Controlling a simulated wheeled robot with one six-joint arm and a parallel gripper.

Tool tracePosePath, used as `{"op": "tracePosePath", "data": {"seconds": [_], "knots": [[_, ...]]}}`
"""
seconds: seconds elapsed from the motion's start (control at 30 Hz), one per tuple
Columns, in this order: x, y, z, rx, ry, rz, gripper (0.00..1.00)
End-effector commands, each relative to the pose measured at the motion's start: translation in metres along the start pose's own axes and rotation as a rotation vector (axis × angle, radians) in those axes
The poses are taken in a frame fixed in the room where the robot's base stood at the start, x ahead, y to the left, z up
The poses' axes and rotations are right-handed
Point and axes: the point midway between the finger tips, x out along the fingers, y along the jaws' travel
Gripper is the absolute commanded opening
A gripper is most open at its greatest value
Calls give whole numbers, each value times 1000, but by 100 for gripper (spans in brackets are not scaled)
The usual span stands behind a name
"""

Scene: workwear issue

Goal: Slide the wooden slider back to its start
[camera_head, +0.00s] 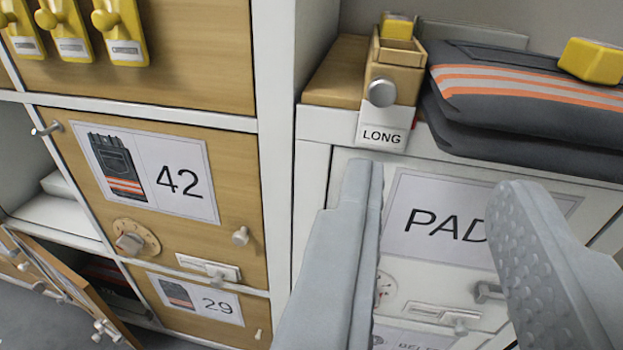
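The wooden slider (402,76) is a small light-wood block with a round grey knob (381,93) on its front. It sits on top of the white cabinet at upper centre, at the right end of the visible wooden strip (337,72). A white LONG label (382,133) hangs below the knob. A yellow piece (397,27) shows at the slider's top back. My gripper (437,180) is open and empty, its grey fingers wide apart. I see no contact with the slider.
Folded dark clothing (530,95) with orange stripes lies right of the slider, a yellow block (592,60) on it. At left are wooden doors marked 42 (178,182) and 29 (217,307), with protruding knobs. A door stands ajar at lower left (75,280).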

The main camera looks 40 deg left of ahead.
Motion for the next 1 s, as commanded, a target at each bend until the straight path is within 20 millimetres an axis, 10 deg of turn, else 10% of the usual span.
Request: {"op": "tracePosePath", "data": {"seconds": [0.37, 1.0], "knots": [[-1, -3, 22, 63, 10, -68, 30], [88, -10, 21, 62, 9, -68, 30]]}}
